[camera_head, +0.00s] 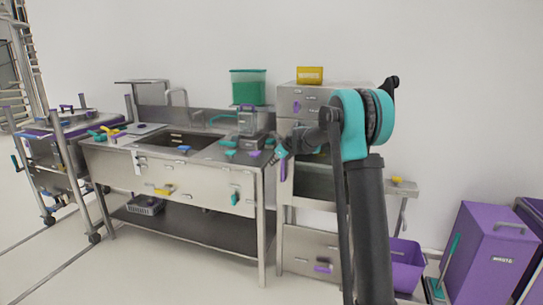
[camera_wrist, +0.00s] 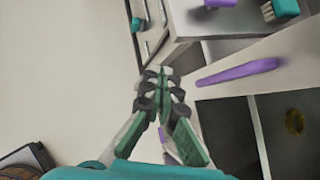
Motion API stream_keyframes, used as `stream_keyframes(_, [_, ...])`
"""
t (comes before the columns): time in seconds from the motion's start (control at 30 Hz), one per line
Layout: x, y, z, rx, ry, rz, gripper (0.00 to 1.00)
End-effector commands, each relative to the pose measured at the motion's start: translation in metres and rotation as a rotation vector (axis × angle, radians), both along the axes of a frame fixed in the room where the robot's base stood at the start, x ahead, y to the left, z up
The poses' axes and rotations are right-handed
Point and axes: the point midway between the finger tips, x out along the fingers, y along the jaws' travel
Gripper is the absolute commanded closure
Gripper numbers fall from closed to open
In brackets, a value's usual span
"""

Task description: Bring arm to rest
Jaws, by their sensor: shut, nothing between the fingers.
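My gripper (camera_wrist: 163,78) is shut and empty in the wrist view, its green and grey fingertips meeting in the middle. In the head view my arm rises at the right of centre and bends left, with my gripper (camera_head: 277,156) in front of the right end of the steel sink table. My gripper holds nothing. Parts of the table top and the cabinet behind are hidden by my arm.
A steel sink table (camera_head: 215,190) stands at centre left, a wheeled cart (camera_head: 45,160) left of it. A steel cabinet (camera_head: 310,245) stands behind my arm. A purple bin (camera_head: 405,268) and a purple waste container (camera_head: 490,255) stand at right. The front left floor is clear.

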Motion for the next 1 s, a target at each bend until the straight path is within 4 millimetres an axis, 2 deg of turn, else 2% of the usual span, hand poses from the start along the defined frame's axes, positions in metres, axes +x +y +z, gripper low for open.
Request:
stream_keyframes(0.03, [-0.021, -0.01, 0.001, -0.06, -0.028, 0.058, 1.0])
stream_keyframes(0.23, [-0.113, -0.052, -0.008, -0.362, -0.152, 0.374, 1.0])
stream_keyframes(0.47, [-0.227, -0.096, -0.031, -0.687, -0.261, 0.768, 1.0])
stream_keyframes(0.67, [-0.333, -0.131, -0.064, -0.935, -0.326, 1.138, 1.0])
stream_keyframes(0.8, [-0.407, -0.154, -0.093, -1.082, -0.357, 1.409, 1.0])
stream_keyframes(0.9, [-0.454, -0.167, -0.114, -1.165, -0.374, 1.593, 1.0])
stream_keyframes(1.0, [-0.491, -0.177, -0.131, -1.222, -0.384, 1.744, 1.0])
